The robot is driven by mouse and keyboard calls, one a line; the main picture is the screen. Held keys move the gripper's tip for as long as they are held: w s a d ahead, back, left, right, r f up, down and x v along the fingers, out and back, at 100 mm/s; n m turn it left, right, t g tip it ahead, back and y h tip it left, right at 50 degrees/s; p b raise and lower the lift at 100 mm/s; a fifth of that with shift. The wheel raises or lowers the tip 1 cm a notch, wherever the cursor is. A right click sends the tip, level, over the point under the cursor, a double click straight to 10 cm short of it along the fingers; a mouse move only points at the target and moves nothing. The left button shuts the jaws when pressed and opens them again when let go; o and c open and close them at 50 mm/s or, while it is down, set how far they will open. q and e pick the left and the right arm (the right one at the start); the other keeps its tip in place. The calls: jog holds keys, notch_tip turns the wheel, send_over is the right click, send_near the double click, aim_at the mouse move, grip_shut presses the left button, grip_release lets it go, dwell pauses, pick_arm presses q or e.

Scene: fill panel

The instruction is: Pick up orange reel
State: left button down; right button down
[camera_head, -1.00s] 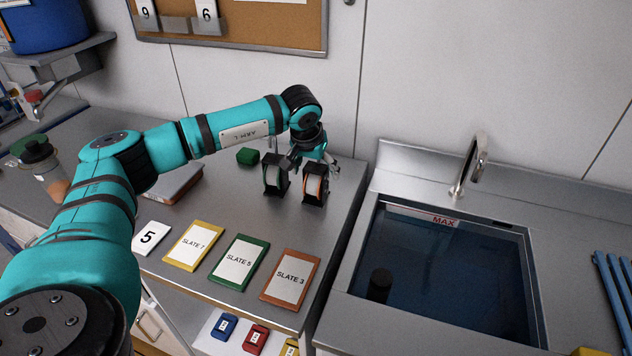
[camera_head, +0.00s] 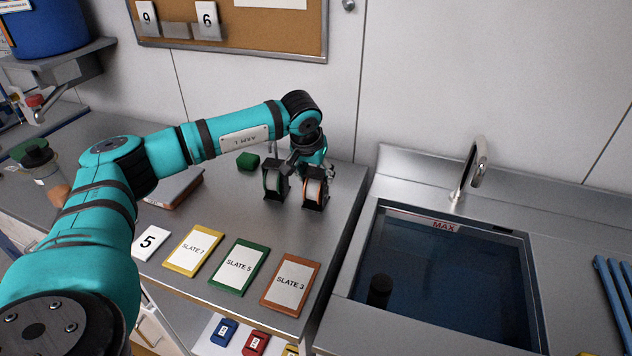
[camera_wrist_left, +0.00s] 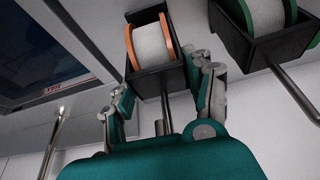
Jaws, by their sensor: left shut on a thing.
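The orange reel (camera_head: 314,186) has orange rims and a pale wound middle, and sits in a black holder (camera_head: 316,203) near the counter's right end. It also shows in the wrist view (camera_wrist_left: 152,45). My left gripper (camera_head: 311,168) comes from behind and above. In the wrist view its fingers (camera_wrist_left: 166,82) lie on either side of the black holder, shut on the orange reel's unit. The holder appears to stand on the counter. The exact finger contact is partly hidden. My right gripper is not in view.
A green reel (camera_head: 272,181) in a like holder stands close on the left. A green block (camera_head: 247,161) lies behind it. A sink (camera_head: 440,285) with a tap (camera_head: 472,172) is right.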

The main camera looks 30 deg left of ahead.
aim_at(316, 171)
pick_arm(q)
jog(key=shift+r, duration=0.1)
jog(key=shift+r, duration=0.6)
notch_tip(316, 171, up, 2)
jog(key=shift+r+b, duration=0.1)
jog(key=shift+b, duration=0.45)
jog(key=s+d+r+b, duration=0.1)
jog(key=s+d+b, duration=0.2)
jog(key=s+d, duration=0.7)
jog(key=shift+d+r, duration=0.25)
jog(key=shift+d, duration=1)
